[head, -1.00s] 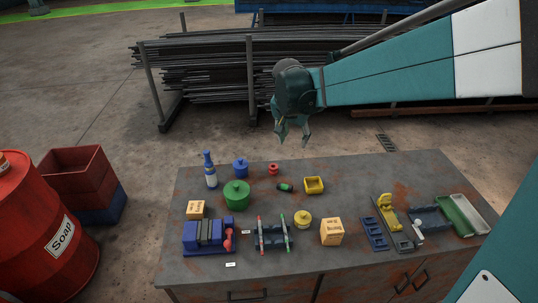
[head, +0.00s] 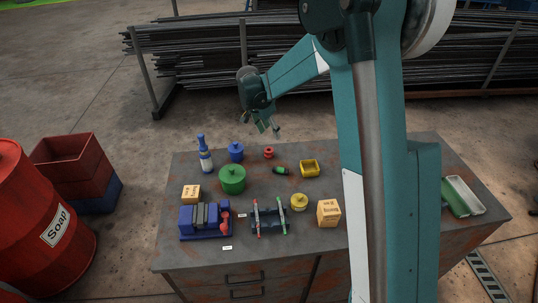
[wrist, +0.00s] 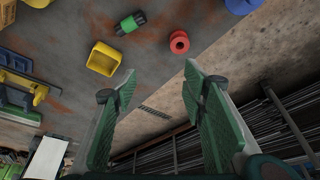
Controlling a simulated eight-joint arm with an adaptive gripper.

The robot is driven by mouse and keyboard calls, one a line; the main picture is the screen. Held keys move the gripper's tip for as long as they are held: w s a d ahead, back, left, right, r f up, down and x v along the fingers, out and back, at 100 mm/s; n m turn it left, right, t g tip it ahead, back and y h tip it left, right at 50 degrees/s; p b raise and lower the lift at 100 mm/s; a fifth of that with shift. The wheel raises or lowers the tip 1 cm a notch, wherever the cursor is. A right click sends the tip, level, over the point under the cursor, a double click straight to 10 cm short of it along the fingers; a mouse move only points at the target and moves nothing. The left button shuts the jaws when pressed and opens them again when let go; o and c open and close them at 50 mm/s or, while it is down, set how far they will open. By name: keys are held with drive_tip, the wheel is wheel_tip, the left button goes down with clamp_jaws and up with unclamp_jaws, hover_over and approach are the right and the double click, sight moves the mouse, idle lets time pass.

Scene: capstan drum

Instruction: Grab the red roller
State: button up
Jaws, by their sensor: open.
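A small red spool-shaped piece (head: 268,153) stands near the far edge of the table; it also shows in the wrist view (wrist: 179,42) at the upper middle. A red-ended rod (head: 256,217) lies on a dark blue stand (head: 269,219), beside a green-ended rod (head: 283,215). I cannot tell for sure which of these red things is called the roller. My gripper (head: 268,128) is open and empty above the table's far edge, behind and above the red spool.
A green-black cylinder (head: 281,170) and a yellow bin (head: 309,168) lie right of the spool. A blue pot (head: 236,152), green pot (head: 232,179) and tall bottle (head: 205,155) stand left. My arm hides much of the table's right side.

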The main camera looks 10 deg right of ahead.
drive_tip(key=m, duration=0.2)
approach(268, 150)
drive_tip(key=shift+a+f+g+h+b, duration=0.1)
drive_tip(key=shift+f+g+h+b, duration=0.3)
drive_tip(key=shift+f, duration=0.3)
drive_tip(key=shift+x, duration=1.3)
drive_tip(key=shift+x, duration=2.6)
drive_tip(key=shift+r, duration=0.1)
drive_tip(key=c, duration=1)
